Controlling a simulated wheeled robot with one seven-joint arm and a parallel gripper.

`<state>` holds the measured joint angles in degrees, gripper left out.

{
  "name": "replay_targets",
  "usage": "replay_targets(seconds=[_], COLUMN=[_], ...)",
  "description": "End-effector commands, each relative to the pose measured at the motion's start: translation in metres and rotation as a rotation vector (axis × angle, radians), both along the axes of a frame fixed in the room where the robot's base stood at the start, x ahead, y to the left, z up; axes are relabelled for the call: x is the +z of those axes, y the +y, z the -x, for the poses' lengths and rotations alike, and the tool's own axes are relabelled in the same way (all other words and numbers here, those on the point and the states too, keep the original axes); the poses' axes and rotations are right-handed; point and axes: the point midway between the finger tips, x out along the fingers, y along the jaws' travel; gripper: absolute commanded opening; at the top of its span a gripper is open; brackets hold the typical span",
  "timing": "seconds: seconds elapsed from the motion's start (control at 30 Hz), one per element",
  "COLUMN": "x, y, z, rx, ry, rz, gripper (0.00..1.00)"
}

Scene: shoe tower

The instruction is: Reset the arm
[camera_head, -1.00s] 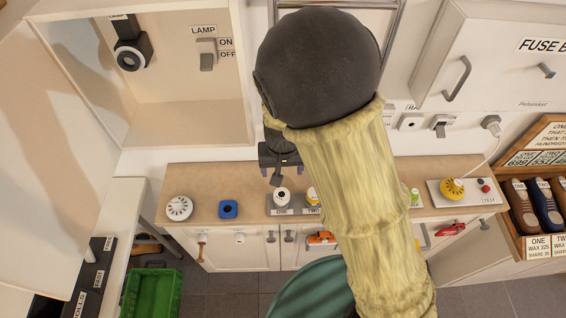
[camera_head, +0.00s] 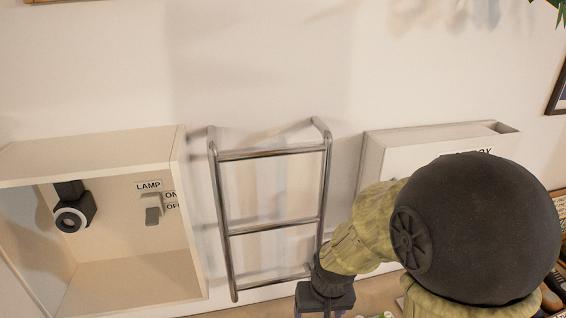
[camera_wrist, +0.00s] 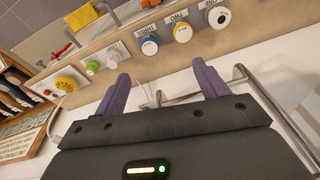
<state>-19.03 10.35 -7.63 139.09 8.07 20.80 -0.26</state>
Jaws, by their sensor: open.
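My gripper (camera_wrist: 161,72) is open and empty in the wrist view, its two purple fingers spread apart. No object is between the fingers. In the head view my arm reaches in from the lower right with its elbow bent. My gripper's dark body (camera_head: 325,296) is low in the picture, in front of the lower end of a metal rack (camera_head: 275,231). The fingers are mostly cut off by the bottom edge there.
The wrist view shows a wooden counter (camera_wrist: 132,66) with labelled knobs, including a blue one (camera_wrist: 150,47) and a yellow one (camera_wrist: 67,85). In the head view an open cabinet (camera_head: 140,268) with a lamp switch is left, and a white fuse box (camera_head: 385,150) is behind my arm.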

Motion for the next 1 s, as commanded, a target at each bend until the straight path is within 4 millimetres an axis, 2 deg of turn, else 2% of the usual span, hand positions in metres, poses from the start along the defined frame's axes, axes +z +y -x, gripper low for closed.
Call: replay_targets(seconds=[0.03,0.2,0.33,1.0], x=[0.003,0.013,0.017,0.017], y=[-0.015,-0.055,-0.071,-0.075], z=[0.005,0.024,0.035,0.038], rx=[-0.022,-0.067,-0.085,-0.085], ry=[-0.012,-0.045,-0.061,-0.063], rz=[0.001,0.023,0.04,0.045], gripper=[0.73,0.73,0.73,0.73])
